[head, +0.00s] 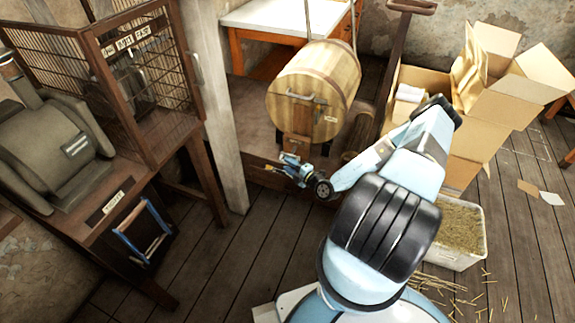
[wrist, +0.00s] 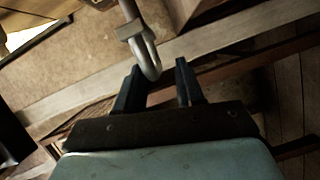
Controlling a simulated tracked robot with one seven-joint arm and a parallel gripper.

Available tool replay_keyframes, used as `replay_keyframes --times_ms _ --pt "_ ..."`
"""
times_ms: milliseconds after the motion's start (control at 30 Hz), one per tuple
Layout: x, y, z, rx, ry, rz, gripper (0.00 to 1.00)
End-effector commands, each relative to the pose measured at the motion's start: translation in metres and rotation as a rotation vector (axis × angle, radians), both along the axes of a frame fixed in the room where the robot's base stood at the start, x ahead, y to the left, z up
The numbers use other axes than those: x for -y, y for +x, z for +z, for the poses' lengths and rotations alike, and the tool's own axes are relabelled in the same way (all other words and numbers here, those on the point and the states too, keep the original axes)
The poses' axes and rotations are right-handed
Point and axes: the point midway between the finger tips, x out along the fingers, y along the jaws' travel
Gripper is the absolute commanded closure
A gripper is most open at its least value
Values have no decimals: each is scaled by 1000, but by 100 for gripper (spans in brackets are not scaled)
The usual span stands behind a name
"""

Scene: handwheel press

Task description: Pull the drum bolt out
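The wooden drum (head: 313,80) hangs at the middle back in the head view. The drum bolt (head: 303,97) is a grey metal bar across its front face. My gripper (head: 278,163) appears below the drum in this view. In the wrist view, my gripper (wrist: 160,66) has its two dark fingers apart. A grey metal rod with a rounded loop end (wrist: 148,58) reaches down from the top to the space between the fingertips, closer to the left finger. It looks like the bolt's handle, but I cannot tell whether a finger touches it.
A wooden post (head: 221,110) stands left of the drum, beside a wire-fronted cabinet (head: 145,75). Cardboard boxes (head: 500,105) and a straw-filled bin (head: 462,225) are at the right. A white-topped table (head: 275,15) is behind. The plank floor (head: 225,265) at front left is clear.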

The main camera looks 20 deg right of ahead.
Motion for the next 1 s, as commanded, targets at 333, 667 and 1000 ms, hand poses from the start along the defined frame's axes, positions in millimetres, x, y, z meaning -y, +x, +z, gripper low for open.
replay_keyframes --times_ms 333,667,1000 --pt "32 -60 6 -1 0 -3 62" --pt "53 -101 9 -2 0 -2 62" --pt "56 -108 9 -1 0 0 62"
